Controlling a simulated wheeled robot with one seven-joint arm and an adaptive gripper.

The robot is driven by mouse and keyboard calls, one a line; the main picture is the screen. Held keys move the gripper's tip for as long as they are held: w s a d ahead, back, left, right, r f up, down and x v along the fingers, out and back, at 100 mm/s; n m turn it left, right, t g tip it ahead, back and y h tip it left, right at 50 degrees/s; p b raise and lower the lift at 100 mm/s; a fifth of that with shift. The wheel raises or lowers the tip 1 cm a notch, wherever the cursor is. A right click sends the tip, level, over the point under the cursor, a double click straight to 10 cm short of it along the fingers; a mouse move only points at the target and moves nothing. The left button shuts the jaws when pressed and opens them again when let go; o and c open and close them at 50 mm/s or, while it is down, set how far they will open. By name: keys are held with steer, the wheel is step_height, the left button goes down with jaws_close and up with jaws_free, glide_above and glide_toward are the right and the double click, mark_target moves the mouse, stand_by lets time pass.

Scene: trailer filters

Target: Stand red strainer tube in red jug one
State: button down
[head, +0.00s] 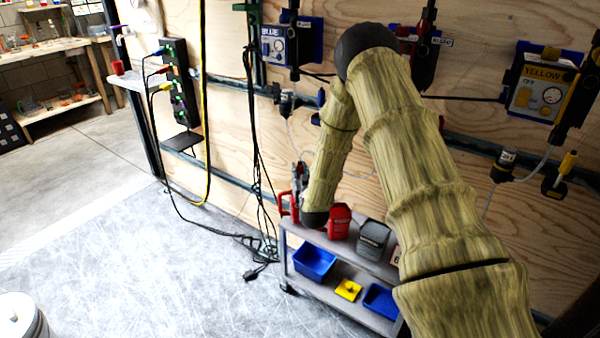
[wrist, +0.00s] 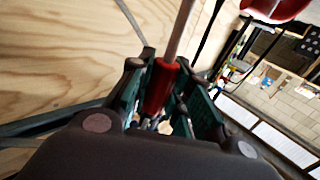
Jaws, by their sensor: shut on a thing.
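In the wrist view, the red strainer tube (wrist: 160,86) is between the dark green fingers of my gripper (wrist: 165,90). It has a thick red part in the jaws and a thin pale pink shaft running up out of the picture. My gripper is shut on it. A red object with a pale rim (wrist: 275,8), perhaps a jug, shows at the top right edge, apart from the tube. In the head view, a red jug with a handle (head: 285,207) is at the shelf's left end, partly hidden by my gripper (head: 298,178) and forearm. The tube's lower end is not clearly visible.
A red container (head: 340,221) and a grey container (head: 373,240) stand on the grey shelf unit (head: 296,237). Blue bins (head: 314,262) and a yellow item (head: 348,290) are below. Black cables (head: 258,150) hang left of my gripper. The plywood wall is close behind.

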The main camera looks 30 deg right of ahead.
steer(key=shift+f, duration=0.4)
steer(key=c, duration=1.2)
jaws_free()
steer(key=shift+c, duration=0.2)
steer(key=shift+s, duration=0.1)
steer(key=v, duration=1.1)
steer(key=shift+s+a, duration=0.2)
steer(key=shift+s, duration=0.15)
